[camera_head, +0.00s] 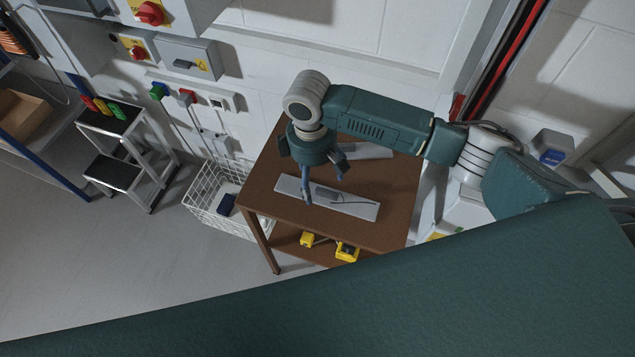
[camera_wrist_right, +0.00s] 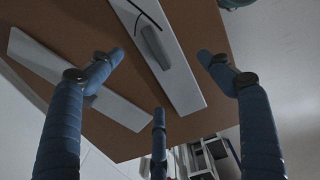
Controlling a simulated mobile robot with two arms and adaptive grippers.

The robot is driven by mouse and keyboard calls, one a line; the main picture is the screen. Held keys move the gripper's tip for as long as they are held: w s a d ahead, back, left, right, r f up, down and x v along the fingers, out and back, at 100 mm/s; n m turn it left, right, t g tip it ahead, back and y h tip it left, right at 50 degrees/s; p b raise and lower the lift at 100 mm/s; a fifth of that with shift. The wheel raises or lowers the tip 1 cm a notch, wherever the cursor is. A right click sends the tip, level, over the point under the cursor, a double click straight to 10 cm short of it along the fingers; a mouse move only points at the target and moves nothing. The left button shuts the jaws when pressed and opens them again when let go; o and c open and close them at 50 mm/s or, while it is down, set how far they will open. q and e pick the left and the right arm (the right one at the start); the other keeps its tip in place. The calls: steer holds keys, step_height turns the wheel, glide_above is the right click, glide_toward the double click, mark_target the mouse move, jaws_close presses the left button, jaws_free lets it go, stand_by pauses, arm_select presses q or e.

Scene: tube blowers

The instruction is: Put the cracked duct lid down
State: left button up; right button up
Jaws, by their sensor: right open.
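The cracked duct lid (camera_head: 361,208) is a long pale grey strip lying flat on the brown table (camera_head: 400,200). It has a grey raised handle and a dark curved line on its face. It also shows in the right wrist view (camera_wrist_right: 183,88). My right gripper (camera_head: 324,188) is open, its fingers pointing down over this lid. In the right wrist view the fingers (camera_wrist_right: 160,80) are spread with nothing between them. A second pale strip (camera_head: 372,151) lies farther back on the table, partly hidden by my right arm. My left gripper is not in view.
Yellow items (camera_head: 347,251) sit on the table's lower shelf. A white wire basket (camera_head: 205,205) stands left of the table, and a step stool (camera_head: 115,150) farther left. The wall with switch boxes (camera_head: 188,57) is behind. Floor at left front is clear.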

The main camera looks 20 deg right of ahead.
mark_target(315, 188)
step_height(315, 188, up, 9)
steer(key=b, duration=0.1)
steer(key=shift+w+a, duration=0.15)
steer(key=shift+a, duration=0.05)
steer(key=shift+f, duration=0.15)
stand_by(0.3)
